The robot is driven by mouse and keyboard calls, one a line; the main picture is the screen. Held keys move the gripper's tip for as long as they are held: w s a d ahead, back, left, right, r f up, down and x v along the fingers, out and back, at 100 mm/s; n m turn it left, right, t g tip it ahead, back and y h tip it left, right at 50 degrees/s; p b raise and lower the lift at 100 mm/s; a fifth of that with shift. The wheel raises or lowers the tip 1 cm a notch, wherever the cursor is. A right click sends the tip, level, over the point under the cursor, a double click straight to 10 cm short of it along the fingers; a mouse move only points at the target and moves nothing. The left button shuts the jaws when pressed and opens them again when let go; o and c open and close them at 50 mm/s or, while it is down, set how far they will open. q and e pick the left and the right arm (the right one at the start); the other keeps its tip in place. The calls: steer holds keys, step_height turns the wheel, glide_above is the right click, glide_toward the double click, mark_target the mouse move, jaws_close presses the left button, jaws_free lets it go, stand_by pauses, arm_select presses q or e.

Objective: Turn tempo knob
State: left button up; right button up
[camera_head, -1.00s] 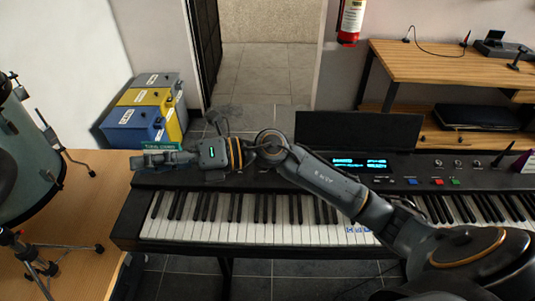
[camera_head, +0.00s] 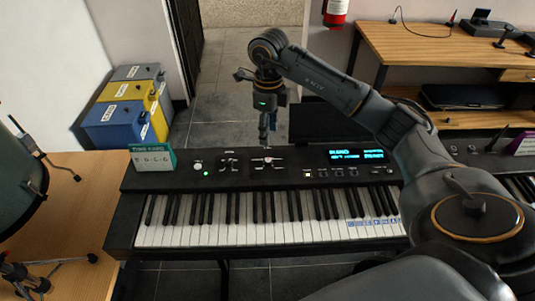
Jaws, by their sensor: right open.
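The black keyboard (camera_head: 300,178) spans the middle of the view, with its control panel behind the white keys. A round pale knob (camera_head: 197,165) stands at the panel's left end beside a small green light. Other small controls (camera_head: 228,165) sit to its right, and their labels are too small to read, so I cannot tell which is the tempo knob. My right gripper (camera_head: 267,130) hangs pointing down above the panel, right of the pale knob, with its jaws open and empty. Its fingertips overlap the panel's back edge in the picture. My left gripper is not in view.
A small green sign (camera_head: 153,158) stands at the keyboard's left end. The lit blue display (camera_head: 357,155) is on the panel to the right. A drum (camera_head: 22,175) stands at the left, boxes (camera_head: 128,104) behind it, and a wooden desk (camera_head: 430,55) at the back right.

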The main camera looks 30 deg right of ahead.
mark_target(268, 160)
step_height(268, 160, down, 10)
steer(key=shift+f+p, duration=0.25)
steer(key=shift+p, duration=0.55)
jaws_close()
